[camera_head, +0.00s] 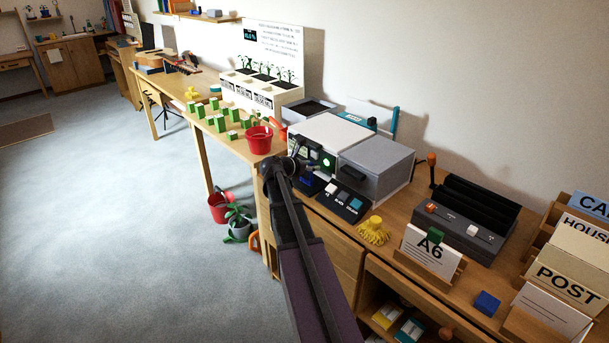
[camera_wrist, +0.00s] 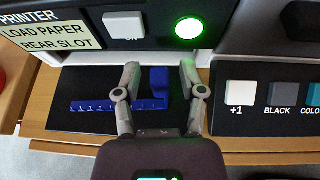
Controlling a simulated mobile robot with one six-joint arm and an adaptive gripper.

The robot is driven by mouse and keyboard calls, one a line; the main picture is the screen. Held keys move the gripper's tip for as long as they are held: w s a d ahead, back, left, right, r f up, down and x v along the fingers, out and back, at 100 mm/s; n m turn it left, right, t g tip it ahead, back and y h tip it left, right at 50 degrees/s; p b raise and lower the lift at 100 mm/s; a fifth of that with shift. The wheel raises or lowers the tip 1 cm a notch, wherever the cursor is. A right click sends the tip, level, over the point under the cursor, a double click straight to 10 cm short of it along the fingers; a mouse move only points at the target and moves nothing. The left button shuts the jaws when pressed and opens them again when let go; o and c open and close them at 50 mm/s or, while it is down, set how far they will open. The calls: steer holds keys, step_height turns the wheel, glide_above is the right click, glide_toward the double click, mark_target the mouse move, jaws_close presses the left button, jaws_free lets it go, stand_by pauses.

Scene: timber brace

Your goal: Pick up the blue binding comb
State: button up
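The blue binding comb (camera_wrist: 118,105) lies on a black tray (camera_wrist: 75,85) in front of the printer in the wrist view. It has a toothed strip to the left and a taller block at its right end. My gripper (camera_wrist: 160,67) is open, with one finger on each side of that block. I see gaps between the block and the fingers; the left finger hides part of the strip. In the head view my gripper (camera_head: 293,164) is at the printer's front, with a bit of blue (camera_head: 309,183) beside it.
The printer (camera_head: 323,139) with a lit green button (camera_wrist: 189,28) stands directly behind the tray. A panel of buttons (camera_head: 343,201) is just to the right. A red pot (camera_head: 259,139) stands to the left, and a yellow object (camera_head: 374,231) lies to the right.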

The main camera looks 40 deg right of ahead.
jaws_close()
steer(key=shift+r, duration=0.15)
step_height(320, 180, up, 3)
steer(key=p, duration=0.3)
steer(key=shift+r+p, duration=0.2)
steer(key=shift+p, duration=0.1)
steer(key=s+a, duration=0.2)
steer(key=s, duration=0.5)
steer(key=s+a+r+p, duration=0.1)
steer(key=s+a, duration=0.2)
steer(key=s, duration=0.5)
steer(key=shift+r, duration=0.2)
steer(key=shift+s, duration=0.1)
